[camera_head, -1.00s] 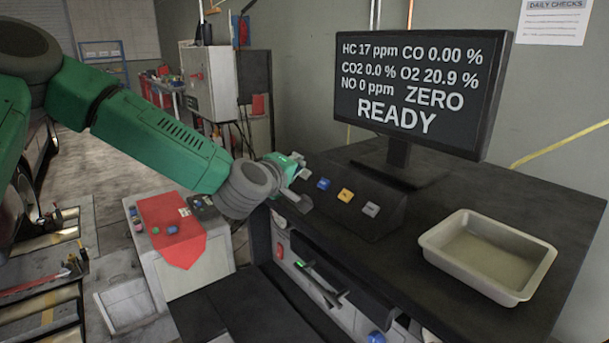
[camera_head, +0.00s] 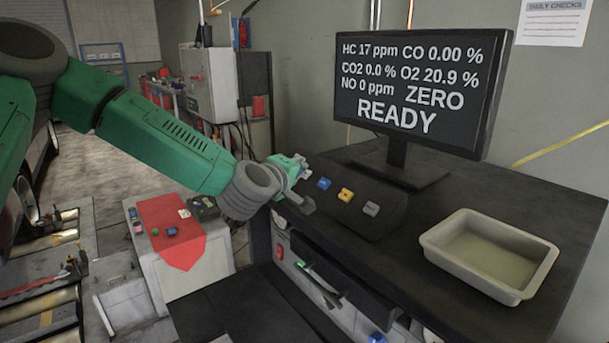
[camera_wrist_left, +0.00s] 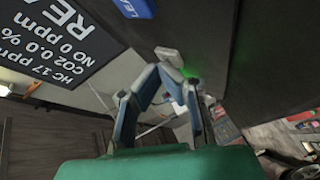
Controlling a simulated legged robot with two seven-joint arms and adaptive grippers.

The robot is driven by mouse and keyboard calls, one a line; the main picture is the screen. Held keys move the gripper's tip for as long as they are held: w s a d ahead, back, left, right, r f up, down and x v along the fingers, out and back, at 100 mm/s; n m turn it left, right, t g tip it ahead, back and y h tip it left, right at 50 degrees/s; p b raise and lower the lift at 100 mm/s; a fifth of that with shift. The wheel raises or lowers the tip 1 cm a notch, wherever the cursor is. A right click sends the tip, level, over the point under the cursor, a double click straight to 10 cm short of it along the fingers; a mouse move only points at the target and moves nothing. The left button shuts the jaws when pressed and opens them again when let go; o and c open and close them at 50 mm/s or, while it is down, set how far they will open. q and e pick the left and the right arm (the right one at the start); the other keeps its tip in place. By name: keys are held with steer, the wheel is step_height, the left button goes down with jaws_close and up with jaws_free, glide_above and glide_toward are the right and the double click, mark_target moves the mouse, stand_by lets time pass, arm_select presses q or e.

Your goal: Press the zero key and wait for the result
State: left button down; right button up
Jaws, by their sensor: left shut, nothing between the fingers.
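A sloping black key panel (camera_head: 352,215) sits on the bench below a monitor (camera_head: 420,90). Blue (camera_head: 323,183), yellow (camera_head: 346,195) and grey (camera_head: 371,208) keys show on it; their labels are too small to read. The monitor reads ZERO and READY, with HC 17 ppm and O2 20.9 %. My left gripper (camera_head: 304,188) is shut and empty at the panel's left end. In the left wrist view, its fingertips (camera_wrist_left: 176,74) are close to a pale block (camera_wrist_left: 168,56), with a green glow beside it; I cannot tell if they touch. My right gripper is out of view.
A beige tray (camera_head: 440,252) stands on the bench at the right. A low cabinet with a red cloth (camera_head: 172,228) stands below my left arm. A grey wall cabinet (camera_head: 208,82) is behind. The bench in front of the tray is clear.

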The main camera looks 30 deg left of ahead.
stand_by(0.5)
arm_select(q)
steer(key=shift+s+a+r+p, duration=0.15)
steer(key=shift+s+r+p, duration=0.3)
steer(key=shift+r+p, duration=0.1)
steer(key=s+r+p, duration=0.1)
steer(key=r, duration=0.1)
steer(key=s+a+r+p, duration=0.1)
steer(key=s+p, duration=0.1)
steer(key=shift+a+r, duration=0.1)
steer(key=shift+r, duration=0.25)
stand_by(0.8)
